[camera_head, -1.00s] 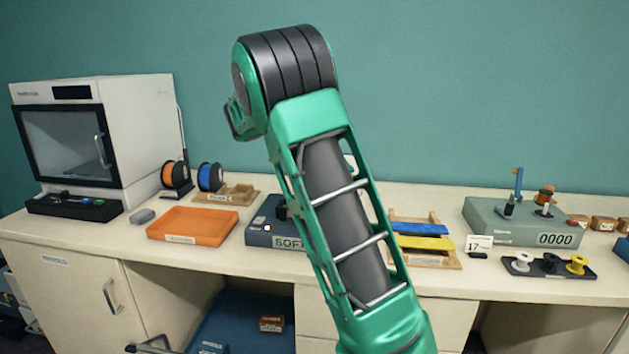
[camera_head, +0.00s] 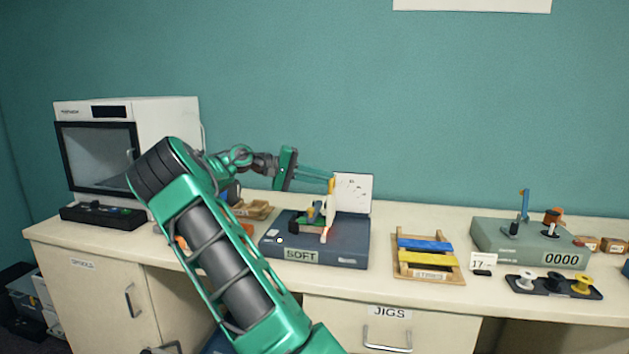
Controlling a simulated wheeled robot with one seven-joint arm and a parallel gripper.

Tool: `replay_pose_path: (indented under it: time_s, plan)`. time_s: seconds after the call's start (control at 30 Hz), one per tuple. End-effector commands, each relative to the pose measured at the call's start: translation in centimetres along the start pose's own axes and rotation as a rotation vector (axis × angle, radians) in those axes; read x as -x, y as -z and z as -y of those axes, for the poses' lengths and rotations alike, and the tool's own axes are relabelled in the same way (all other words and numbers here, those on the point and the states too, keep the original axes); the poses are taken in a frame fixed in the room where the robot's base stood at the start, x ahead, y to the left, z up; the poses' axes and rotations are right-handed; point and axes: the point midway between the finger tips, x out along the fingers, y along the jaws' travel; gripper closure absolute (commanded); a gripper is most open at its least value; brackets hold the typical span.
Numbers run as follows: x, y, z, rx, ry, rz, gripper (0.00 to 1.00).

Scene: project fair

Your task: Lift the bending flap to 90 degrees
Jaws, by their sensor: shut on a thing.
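The dark blue-grey base marked SOFT (camera_head: 345,254) stands on the bench, right of my arm. A narrow flap (camera_head: 329,212), pale with orange-yellow near its top, stands up from it, close to vertical. A small green and dark mechanism sits beside the flap's foot. My gripper (camera_head: 329,183) reaches in from the left, with its thin green fingers at the flap's top. It is shut on the flap; the small grip area is hard to see in detail. A white dotted panel (camera_head: 354,188) stands upright behind the flap.
Right of the base are a wooden rack with blue and yellow strips (camera_head: 425,244), a grey-green counter unit marked 0000 (camera_head: 500,240) and a black spool tray (camera_head: 540,284). A white box-shaped machine (camera_head: 165,130) stands at the left. My arm crosses the bench front.

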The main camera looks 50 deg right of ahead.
Motion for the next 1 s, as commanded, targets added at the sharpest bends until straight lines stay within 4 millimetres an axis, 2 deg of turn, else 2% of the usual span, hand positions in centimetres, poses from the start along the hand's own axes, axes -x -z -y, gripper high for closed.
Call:
replay_pose_path:
  time_s: [0.03,0.6,0.63,0.7,1.0]
  plan:
    - [0.27,0.17,0.66,0.012,0.008,-0.005,1.00]
    - [1.19,0.02,1.28,0.019,0.013,-0.009,1.00]
    - [1.21,0.01,1.29,0.019,0.013,-0.009,0.86]
    - [1.24,-0.01,1.26,0.018,0.013,-0.009,0.70]
    - [1.25,0.00,0.97,0.013,0.010,-0.011,0.70]
